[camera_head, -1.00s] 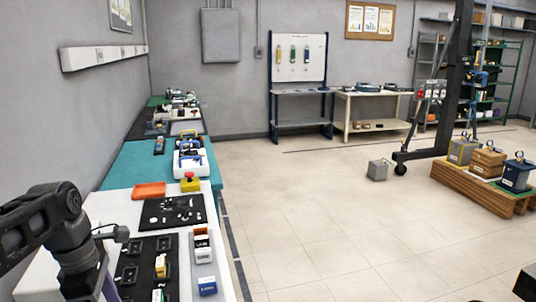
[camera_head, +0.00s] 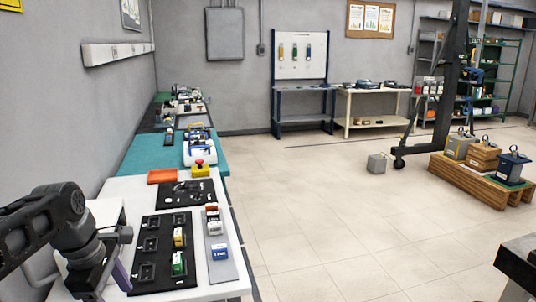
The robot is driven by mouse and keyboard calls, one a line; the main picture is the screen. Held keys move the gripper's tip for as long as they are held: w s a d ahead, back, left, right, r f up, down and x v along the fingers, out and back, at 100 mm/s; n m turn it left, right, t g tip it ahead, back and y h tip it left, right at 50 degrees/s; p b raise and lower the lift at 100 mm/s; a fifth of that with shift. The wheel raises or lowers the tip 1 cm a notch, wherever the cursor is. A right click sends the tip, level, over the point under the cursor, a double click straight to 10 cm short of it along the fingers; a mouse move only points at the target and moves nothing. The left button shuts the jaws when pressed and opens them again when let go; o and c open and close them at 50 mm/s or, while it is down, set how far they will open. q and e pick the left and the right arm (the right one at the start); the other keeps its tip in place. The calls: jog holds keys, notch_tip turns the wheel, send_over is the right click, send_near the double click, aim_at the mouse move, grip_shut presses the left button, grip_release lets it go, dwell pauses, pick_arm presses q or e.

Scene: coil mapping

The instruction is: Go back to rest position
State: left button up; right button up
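My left arm comes in from the lower left over the near white table (camera_head: 215,286). My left gripper (camera_head: 114,282) points down beside the left edge of a black board with recesses (camera_head: 150,262). A purple finger part shows, but the gap between the fingers is hidden. A yellow block (camera_head: 179,237) and a green-and-white block (camera_head: 178,264) sit in the board's right-hand recesses. A grey strip (camera_head: 226,271) to the right carries a red-and-white block (camera_head: 211,212), a white block (camera_head: 215,228) and a blue-and-white block (camera_head: 220,252). My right gripper is out of view.
A dark mat with small parts (camera_head: 185,194), an orange tray (camera_head: 161,176) and a red-and-yellow stop button (camera_head: 200,169) lie farther back. A dark-topped structure (camera_head: 520,262) stands at the lower right. The floor (camera_head: 330,210) between is open; a pallet (camera_head: 475,180) is at the right.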

pick_arm(q)
jog(key=w+d+f+m+t, duration=0.3)
jog(key=w+d+f+m, duration=0.1)
jog(key=w+f+m, duration=0.35)
jog(key=w+d+f+m+t+h, duration=0.1)
jog(key=d+f+m, duration=0.2)
jog(key=d+f, duration=0.35)
jog(key=d+f+m+h, duration=0.1)
jog(key=d+f+m, duration=0.2)
jog(key=f, duration=0.7)
jog(key=s+d+f+m+g, duration=0.1)
jog(key=s+d+f, duration=0.3)
jog(key=s+f, duration=0.2)
jog(key=s+d+f+m+g, duration=0.1)
jog(key=s+d+f+g, duration=0.1)
jog(key=s+d+f, duration=0.2)
jog(key=s+d+f+m+g+h, duration=0.1)
jog(key=s+d+f, duration=0.4)
jog(key=s+f, duration=0.5)
jog(key=s+m+g, duration=0.1)
jog(key=s, duration=0.5)
jog(key=shift+w, duration=0.1)
jog(key=shift+c, duration=0.4)
